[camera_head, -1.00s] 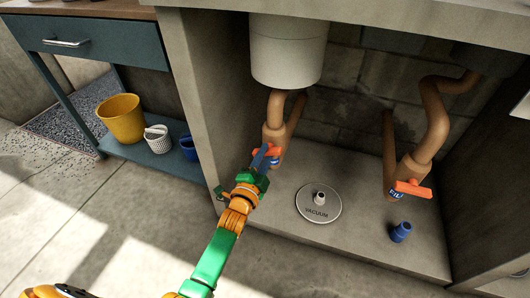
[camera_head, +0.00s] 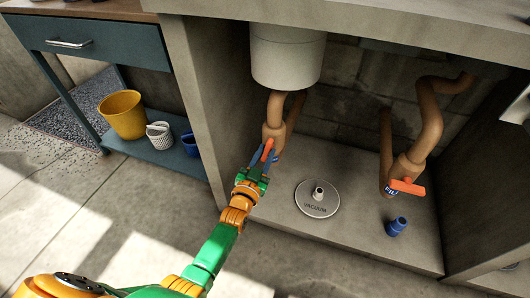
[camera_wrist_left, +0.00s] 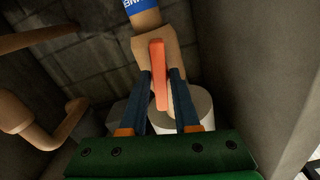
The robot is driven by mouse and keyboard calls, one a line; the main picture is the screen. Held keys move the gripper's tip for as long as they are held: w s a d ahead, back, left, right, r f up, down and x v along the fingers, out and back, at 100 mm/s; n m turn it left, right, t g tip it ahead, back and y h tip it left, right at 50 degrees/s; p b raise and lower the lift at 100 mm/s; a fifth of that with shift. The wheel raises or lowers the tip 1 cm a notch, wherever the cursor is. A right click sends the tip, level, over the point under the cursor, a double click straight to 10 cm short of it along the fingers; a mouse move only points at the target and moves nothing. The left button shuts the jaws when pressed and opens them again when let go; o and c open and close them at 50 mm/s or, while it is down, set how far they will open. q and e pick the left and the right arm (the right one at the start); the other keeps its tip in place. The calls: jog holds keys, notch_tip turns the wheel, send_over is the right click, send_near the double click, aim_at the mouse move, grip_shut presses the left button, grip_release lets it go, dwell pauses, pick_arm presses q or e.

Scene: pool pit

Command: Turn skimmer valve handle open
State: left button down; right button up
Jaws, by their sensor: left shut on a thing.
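The skimmer valve is a tan pipe fitting (camera_head: 276,130) under the white skimmer canister, with an orange handle (camera_head: 268,149). In the wrist view the orange handle (camera_wrist_left: 159,72) runs lengthwise along the valve body, between my two dark blue fingers. A blue label (camera_wrist_left: 138,5) on the pipe is cut off by the picture edge. My left gripper (camera_head: 262,162) is shut on the handle; it also shows in the wrist view (camera_wrist_left: 160,85). My right gripper is not in view.
A second tan valve with an orange handle (camera_head: 407,187) stands to the right. A round vacuum plate (camera_head: 318,208) and a blue cap (camera_head: 396,227) are on the pit floor. A concrete side wall (camera_head: 205,100) is close on the left. A yellow bucket (camera_head: 122,115) sits on a shelf.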

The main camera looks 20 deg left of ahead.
pick_arm(q)
jog(key=shift+n, duration=1.2)
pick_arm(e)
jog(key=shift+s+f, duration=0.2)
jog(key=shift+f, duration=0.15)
pick_arm(q)
jog(key=c, duration=0.6)
grip_release()
jog(key=shift+c, duration=0.2)
jog(key=shift+s, duration=0.15)
jog(key=s+p, duration=0.3)
jog(key=s, duration=0.3)
jog(key=shift+s, duration=0.4)
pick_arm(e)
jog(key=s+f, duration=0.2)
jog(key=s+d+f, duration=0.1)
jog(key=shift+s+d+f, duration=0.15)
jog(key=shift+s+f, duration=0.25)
